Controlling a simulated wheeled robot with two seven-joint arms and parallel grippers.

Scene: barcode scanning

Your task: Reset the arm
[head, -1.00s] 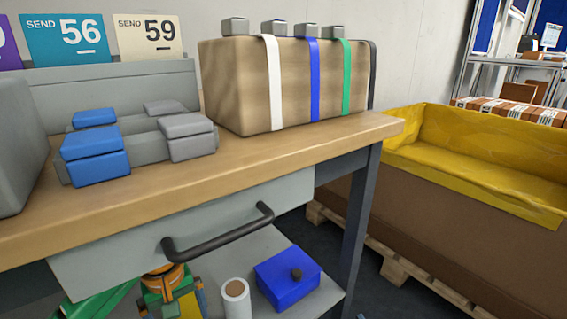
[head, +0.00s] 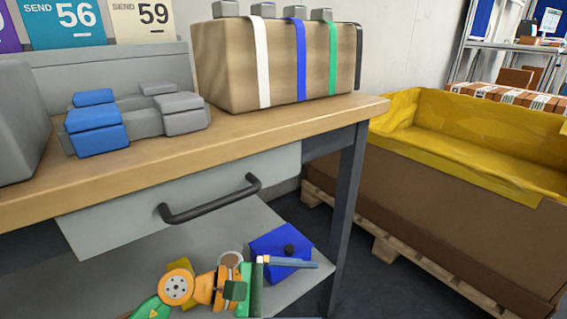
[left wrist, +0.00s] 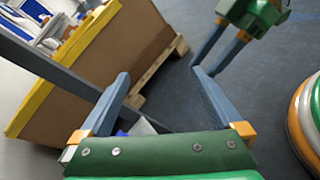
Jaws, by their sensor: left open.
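My left gripper (head: 292,262) shows low in the head view, with an orange wrist, a green body and grey-blue fingers, in front of the lower shelf under the table. In the left wrist view, the left gripper (left wrist: 160,75) has its two fingers well apart with nothing between them. My right gripper (left wrist: 212,55) shows at the top of the left wrist view, green with orange finger bases. A gap shows between its two fingers, and I see nothing held. The right gripper is outside the head view.
The wooden table (head: 250,133) carries a strapped brown box (head: 225,70), blue boxes (head: 95,130) and grey boxes (head: 183,113). A drawer handle (head: 210,200) sticks out at its front. A blue box (head: 275,245) sits on the shelf behind the gripper. A yellow-lined bin (head: 450,185) stands on a pallet at right.

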